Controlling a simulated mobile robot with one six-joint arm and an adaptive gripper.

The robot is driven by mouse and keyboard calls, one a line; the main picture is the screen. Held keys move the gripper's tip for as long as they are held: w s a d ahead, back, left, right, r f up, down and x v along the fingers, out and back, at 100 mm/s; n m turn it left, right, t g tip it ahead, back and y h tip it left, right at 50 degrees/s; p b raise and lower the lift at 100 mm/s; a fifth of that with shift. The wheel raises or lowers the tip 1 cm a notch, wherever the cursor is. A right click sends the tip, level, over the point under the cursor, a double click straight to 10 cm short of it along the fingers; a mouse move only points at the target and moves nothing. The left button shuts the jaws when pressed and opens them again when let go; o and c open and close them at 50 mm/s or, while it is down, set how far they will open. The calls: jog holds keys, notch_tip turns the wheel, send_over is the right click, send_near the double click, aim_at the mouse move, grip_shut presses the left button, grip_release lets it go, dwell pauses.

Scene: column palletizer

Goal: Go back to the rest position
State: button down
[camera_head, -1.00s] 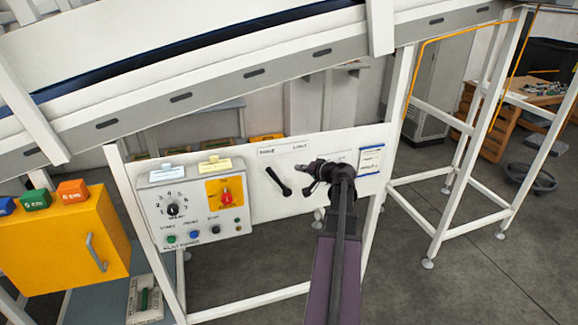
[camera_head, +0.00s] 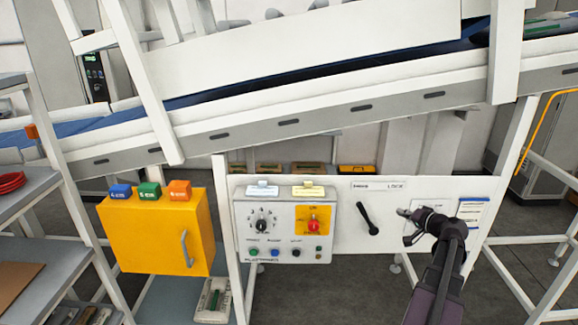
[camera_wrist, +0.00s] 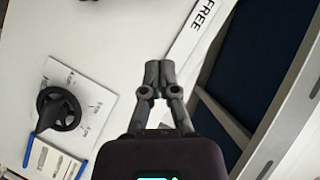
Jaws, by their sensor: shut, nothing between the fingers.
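My gripper (camera_head: 405,213) is in front of the white panel (camera_head: 345,237), right of the black lever (camera_head: 367,218), and looks apart from it. In the wrist view my gripper's fingers (camera_wrist: 159,72) are together with nothing between them. The wrist view also shows the white panel (camera_wrist: 110,45) with the word FREE, and a black knob (camera_wrist: 57,110) on a marked white plate at left. My arm comes up from the lower right of the head view and hides part of the panel.
Left of the lever is a grey control box (camera_head: 285,245) with dials and buttons. A yellow cabinet (camera_head: 150,235) carries blue, green and orange blocks. A sloping conveyor (camera_head: 330,110) runs above. A shelf rack (camera_head: 45,240) stands at far left. Frame legs stand at right.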

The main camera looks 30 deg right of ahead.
jog(key=w+a+f+n+g+y, duration=0.2)
jog(key=w+a+f, duration=0.1)
jog(key=a, duration=0.7)
jog(key=w+a+f+n+g+y+b, duration=0.1)
jog(key=w+a+f+n+g, duration=0.2)
jog(key=a, duration=0.6)
jog(key=w+a+f+n+g+y, duration=0.1)
jog(key=w+a+f+g+y, duration=0.2)
jog(key=a, duration=0.7)
jog(key=s+a+f+n+g+h, duration=0.2)
jog(key=a, duration=0.6)
jog(key=s+a+f+n+g+h, duration=0.2)
jog(key=a, duration=0.7)
jog(key=s+a+f+n+g+h+b, duration=0.1)
jog(key=s+a+f+n+g, duration=0.1)
jog(key=a, duration=0.6)
jog(key=shift+a+g+h, duration=0.3)
jog(key=shift+a+h, duration=0.1)
jog(key=shift+d, duration=0.1)
